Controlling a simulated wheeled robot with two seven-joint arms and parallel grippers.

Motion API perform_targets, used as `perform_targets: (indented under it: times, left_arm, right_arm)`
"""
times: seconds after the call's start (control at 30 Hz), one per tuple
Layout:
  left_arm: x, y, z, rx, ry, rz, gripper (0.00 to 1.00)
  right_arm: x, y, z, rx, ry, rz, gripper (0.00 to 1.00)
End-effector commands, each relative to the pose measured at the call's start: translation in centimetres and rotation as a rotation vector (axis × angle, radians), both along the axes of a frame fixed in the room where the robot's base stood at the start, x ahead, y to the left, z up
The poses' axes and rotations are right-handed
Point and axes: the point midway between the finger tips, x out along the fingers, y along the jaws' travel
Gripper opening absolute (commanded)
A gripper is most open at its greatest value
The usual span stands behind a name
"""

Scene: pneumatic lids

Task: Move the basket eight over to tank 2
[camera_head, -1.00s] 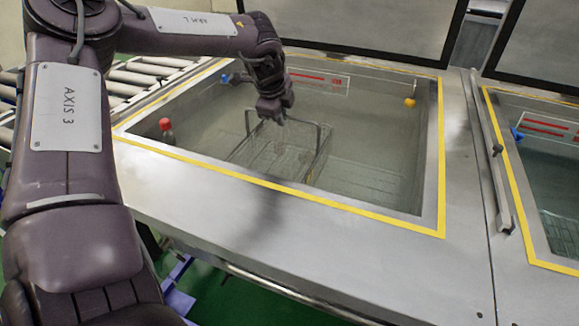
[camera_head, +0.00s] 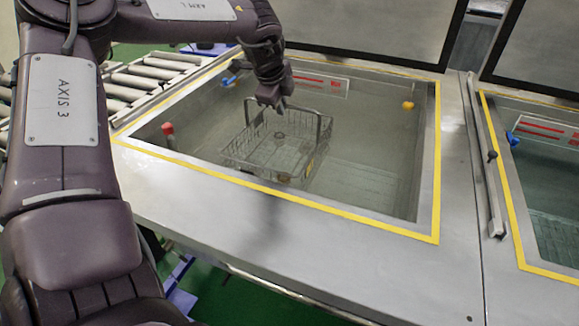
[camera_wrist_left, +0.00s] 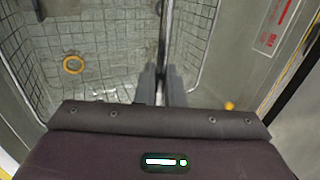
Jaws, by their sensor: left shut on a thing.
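The wire basket (camera_head: 272,150) hangs tilted inside the near tank (camera_head: 370,165), its lower part near or in the liquid. A ring-shaped part lies inside it, seen yellowish in the left wrist view (camera_wrist_left: 73,65). My left gripper (camera_head: 272,103) is over the basket at its handle, shut on the handle bar (camera_wrist_left: 164,50), which runs between the fingers in the left wrist view. How far the basket's bottom is under the surface is hard to tell. A second tank (camera_head: 550,190) stands at the right edge. My right gripper is not in view.
Yellow tape edges both tanks. A red-capped item (camera_head: 168,133) and blue and orange fittings sit at the near tank's rim. Raised lids (camera_head: 390,25) stand behind, and a roller conveyor (camera_head: 140,85) is at left.

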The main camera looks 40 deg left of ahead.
Motion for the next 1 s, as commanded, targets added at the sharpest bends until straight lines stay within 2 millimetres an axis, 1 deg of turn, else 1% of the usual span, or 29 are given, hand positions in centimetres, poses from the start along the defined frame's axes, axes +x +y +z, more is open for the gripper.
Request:
perform_targets:
  times: [0.03, 1.0]
  left_arm:
    - [0.2, 0.0, 1.2, 0.001, -0.01, -0.001, 0.0]
    - [0.3, 0.0, 9.1, 0.002, -0.011, -0.002, 0.0]
  right_arm:
    - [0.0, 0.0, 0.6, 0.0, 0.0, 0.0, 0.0]
    - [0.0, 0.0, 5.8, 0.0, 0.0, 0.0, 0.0]
